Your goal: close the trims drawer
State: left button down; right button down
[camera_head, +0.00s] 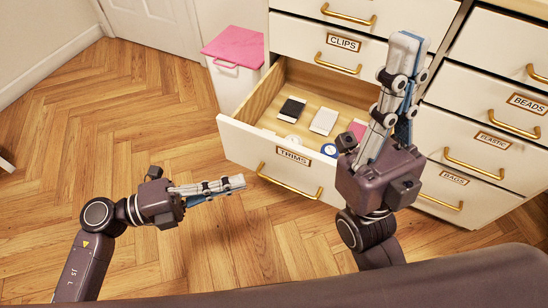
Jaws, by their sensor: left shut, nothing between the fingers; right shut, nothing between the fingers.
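The trims drawer (237,143) is a cream drawer with a "TRIMS" label and a brass handle (290,183). It stands pulled out, with its wooden inside showing. In it lie a black card (292,109), a pale card (324,121), a pinkish item (357,130) and small round items. My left gripper (243,182) is shut and empty, in front of the drawer, just left of the handle in the picture; I cannot tell if it touches. My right gripper (408,42) is shut and empty, pointing up in front of the cabinet. Its arm hides the drawer's right part.
The cabinet has a closed clips drawer (310,47) above and closed beads (510,112), elastic (475,152) and bags (440,187) drawers at the right. A white bin with a pink lid (234,45) stands left of the drawer. The wood floor (110,120) at the left is clear.

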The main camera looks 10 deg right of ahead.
pick_arm(q)
jog(key=b, duration=0.2)
send_near(298, 154)
jog(key=s+d, duration=0.2)
jog(key=d, duration=0.2)
jog(key=shift+w+d+b, duration=0.25)
jog(key=shift+w+d, duration=0.05)
jog(key=shift+w, duration=0.2)
jog(key=shift+w+d+b, duration=0.2)
jog(key=shift+w+d, duration=0.1)
jog(key=shift+w, duration=0.25)
jog(key=shift+w+d, duration=0.3)
jog(key=shift+w, duration=0.1)
